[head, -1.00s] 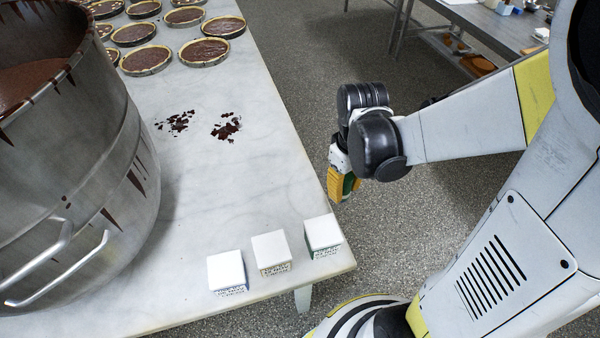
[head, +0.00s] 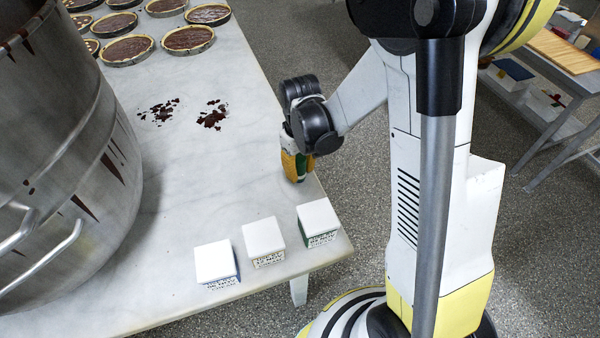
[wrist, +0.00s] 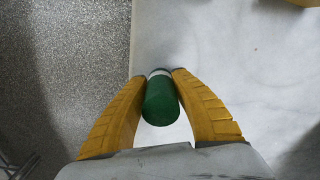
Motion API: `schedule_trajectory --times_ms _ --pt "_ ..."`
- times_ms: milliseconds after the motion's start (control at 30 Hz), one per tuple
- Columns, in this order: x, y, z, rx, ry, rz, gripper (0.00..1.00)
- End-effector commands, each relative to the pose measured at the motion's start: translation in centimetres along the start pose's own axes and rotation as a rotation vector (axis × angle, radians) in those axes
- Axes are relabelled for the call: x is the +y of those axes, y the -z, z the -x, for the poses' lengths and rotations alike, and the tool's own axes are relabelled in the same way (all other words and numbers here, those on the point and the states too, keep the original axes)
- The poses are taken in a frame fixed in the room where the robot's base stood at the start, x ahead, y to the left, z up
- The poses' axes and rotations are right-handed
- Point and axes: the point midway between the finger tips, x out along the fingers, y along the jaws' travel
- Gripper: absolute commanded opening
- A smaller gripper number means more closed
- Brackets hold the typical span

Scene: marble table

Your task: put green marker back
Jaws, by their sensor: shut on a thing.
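My gripper (head: 297,166) is at the right edge of the marble table (head: 205,190), behind the right-hand white box. In the wrist view its yellow fingers (wrist: 160,78) are shut on a green marker (wrist: 160,103), which lies between the tips. The marker's far end is pale and its near end is dark green. In the head view only a little green shows between the fingers. Three white-topped boxes stand near the table's front edge: one with blue sides (head: 216,262), one with cream sides (head: 264,240) and one with green sides (head: 318,222).
A large steel pot (head: 90,150) with chocolate drips fills the left of the table. Several chocolate tarts (head: 127,50) stand at the back. Dark crumbs (head: 211,115) lie mid-table. The marble between crumbs and boxes is clear. Another table (head: 560,55) stands at the far right.

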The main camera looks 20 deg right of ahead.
Motion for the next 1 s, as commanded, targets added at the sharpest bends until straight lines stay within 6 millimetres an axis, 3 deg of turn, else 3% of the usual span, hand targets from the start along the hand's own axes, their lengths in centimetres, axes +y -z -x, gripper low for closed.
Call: schedule_trajectory --times_ms 333,367,400,433,800,1000 --pt "0.0 0.0 -0.4 0.000 0.000 0.000 0.00" --pt "0.0 0.0 -0.5 0.000 0.000 0.000 0.33" --pt "0.0 0.0 -0.3 0.000 0.000 0.000 0.45" --pt "0.0 0.0 -0.3 0.000 0.000 0.000 0.49" --pt "0.0 0.0 -0.2 0.000 0.000 0.000 0.49" --pt "0.0 0.0 3.8 0.000 0.000 0.000 0.49"
